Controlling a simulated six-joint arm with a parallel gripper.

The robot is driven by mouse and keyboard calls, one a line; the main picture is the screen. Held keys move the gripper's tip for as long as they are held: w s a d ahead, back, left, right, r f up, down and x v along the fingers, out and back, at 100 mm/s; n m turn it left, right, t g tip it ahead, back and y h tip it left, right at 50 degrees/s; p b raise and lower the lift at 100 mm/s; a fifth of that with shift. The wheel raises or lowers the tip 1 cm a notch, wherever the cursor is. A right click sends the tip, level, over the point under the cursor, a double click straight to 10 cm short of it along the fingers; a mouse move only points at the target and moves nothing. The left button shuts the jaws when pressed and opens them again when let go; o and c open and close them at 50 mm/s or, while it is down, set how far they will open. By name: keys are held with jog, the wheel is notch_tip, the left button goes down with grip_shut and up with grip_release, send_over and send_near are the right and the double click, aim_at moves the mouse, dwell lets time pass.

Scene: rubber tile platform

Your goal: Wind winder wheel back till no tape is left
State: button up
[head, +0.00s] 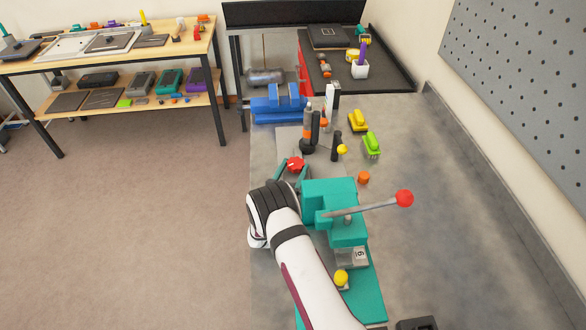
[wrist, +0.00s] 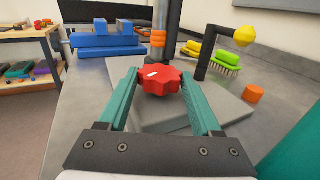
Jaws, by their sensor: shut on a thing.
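A red star-shaped wheel (head: 295,164) with a small white mark on top sits near the left edge of the grey bench. In the wrist view the red wheel (wrist: 160,80) lies between the tips of my two teal fingers. My gripper (wrist: 162,76) is shut on the wheel, one finger on each side. In the head view my arm comes from the front and partly hides the gripper (head: 294,170). I can make out no tape. What is under the wheel is hidden.
A teal machine (head: 330,205) with a red-balled lever (head: 404,198) stands close to the right of my gripper. An orange-banded black post (head: 308,130), a yellow-knobbed stand (head: 337,147) and an orange cap (head: 363,178) are nearby. A blue vise (head: 278,106) is behind.

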jog(key=o, duration=1.4)
jog(key=shift+h, duration=0.3)
